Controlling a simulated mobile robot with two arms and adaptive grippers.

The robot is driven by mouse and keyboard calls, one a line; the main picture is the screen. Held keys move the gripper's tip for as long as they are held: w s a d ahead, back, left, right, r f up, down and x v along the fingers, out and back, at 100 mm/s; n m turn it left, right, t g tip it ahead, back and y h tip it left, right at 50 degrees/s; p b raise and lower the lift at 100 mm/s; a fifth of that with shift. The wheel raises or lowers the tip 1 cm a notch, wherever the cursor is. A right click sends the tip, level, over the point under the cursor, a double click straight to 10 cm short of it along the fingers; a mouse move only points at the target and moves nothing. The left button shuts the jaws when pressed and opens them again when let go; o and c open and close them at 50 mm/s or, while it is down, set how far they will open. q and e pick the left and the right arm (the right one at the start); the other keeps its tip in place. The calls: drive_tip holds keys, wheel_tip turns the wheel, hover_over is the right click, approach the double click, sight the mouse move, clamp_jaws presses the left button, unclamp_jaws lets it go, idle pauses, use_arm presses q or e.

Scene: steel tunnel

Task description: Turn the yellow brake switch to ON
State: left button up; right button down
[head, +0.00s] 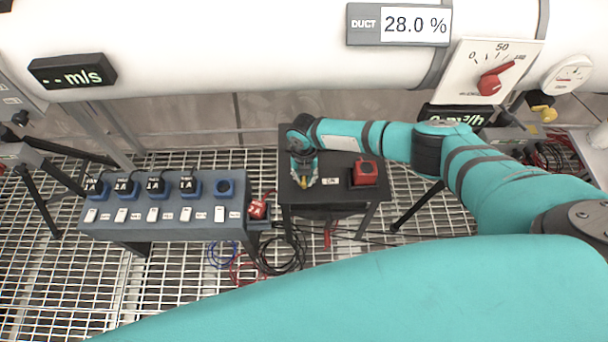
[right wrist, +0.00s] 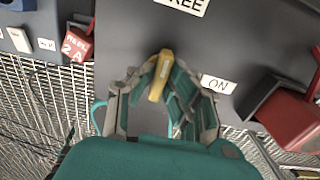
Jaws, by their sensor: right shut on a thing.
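The yellow brake switch (right wrist: 160,76) is a narrow bar on a dark panel (right wrist: 235,50). In the right wrist view its long side runs nearly up and down, its upper end leaning slightly right, towards the FREE label (right wrist: 184,4) at the top edge. The ON label (right wrist: 217,84) is to its right. My right gripper (right wrist: 160,90) is shut on the switch, with a finger on each side. In the head view the right gripper (head: 304,182) reaches down onto the small dark table, and only a bit of yellow shows. My left gripper is not in view.
A red block (head: 365,173) in a dark holder stands right of the switch. A blue-grey bench (head: 165,225) with several black plugs and a red plug (head: 258,209) is to the left. Cables lie on the grating below. A white duct (head: 220,40) runs behind.

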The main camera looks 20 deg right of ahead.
drive_tip(key=m, duration=0.3)
drive_tip(key=shift+m, duration=0.4)
drive_tip(key=m+p, duration=0.1)
drive_tip(key=m, duration=0.3)
drive_tip(key=shift+r, duration=0.1)
drive_tip(key=m+p, duration=0.1)
drive_tip(key=m, duration=0.4)
drive_tip(key=shift+m+p, duration=0.3)
drive_tip(key=shift+m, duration=0.1)
drive_tip(key=shift+m+p, duration=0.5)
drive_tip(key=shift+m, duration=1.5)
drive_tip(key=c, duration=1.3)
unclamp_jaws()
